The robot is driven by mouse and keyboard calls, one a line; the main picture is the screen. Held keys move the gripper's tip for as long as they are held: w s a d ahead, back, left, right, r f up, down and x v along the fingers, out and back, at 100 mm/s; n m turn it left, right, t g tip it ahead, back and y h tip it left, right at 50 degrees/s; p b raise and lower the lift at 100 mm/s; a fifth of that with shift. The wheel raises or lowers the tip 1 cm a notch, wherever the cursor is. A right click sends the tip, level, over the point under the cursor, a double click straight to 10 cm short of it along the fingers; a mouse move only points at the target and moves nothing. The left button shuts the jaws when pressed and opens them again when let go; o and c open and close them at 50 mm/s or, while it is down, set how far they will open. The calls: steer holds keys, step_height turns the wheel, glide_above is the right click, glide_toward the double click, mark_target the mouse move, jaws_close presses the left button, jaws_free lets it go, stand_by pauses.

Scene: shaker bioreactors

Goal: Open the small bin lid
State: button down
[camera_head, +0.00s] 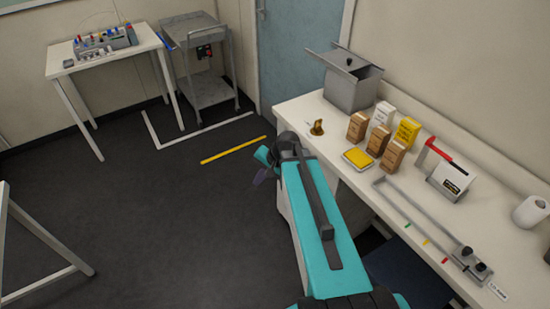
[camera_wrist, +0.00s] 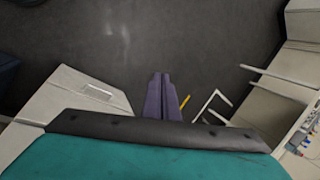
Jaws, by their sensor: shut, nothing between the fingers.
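A grey metal bin (camera_head: 352,93) stands at the far end of the white counter, by the blue door. It has a dark knob (camera_head: 349,61) at its top and grey plates jutting past its sides; I cannot tell exactly how its lid sits. It is the only bin-like box I can make out. My gripper (camera_head: 261,177) is left of the counter, over the floor, apart from the bin and partly hidden by my arm. In the wrist view its purple fingers (camera_wrist: 160,97) are together, with nothing between them.
Brown, white and yellow cartons (camera_head: 380,138), a yellow tray (camera_head: 358,158), a small brass-coloured item (camera_head: 317,127) and a white box with a red lever (camera_head: 450,180) stand on the counter (camera_head: 345,180). A trolley (camera_head: 205,70) and white table (camera_head: 105,57) are at the back left. The middle floor is clear.

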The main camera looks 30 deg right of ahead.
steer(key=s+a+f+n+g+h+b, duration=0.2)
steer(key=s+a+f+n+g+h, duration=0.15)
steer(key=s+a+f+n, duration=0.8)
steer(key=s+d+f+g+b, duration=0.1)
steer(key=s+f+g+b, duration=0.5)
steer(key=s+f, duration=1.6)
steer(key=shift+b+x, duration=0.9)
steer(key=shift+b, duration=0.05)
steer(key=shift+w+f+m, duration=0.1)
steer(key=shift+w+m, duration=0.1)
steer(key=shift+m, duration=0.05)
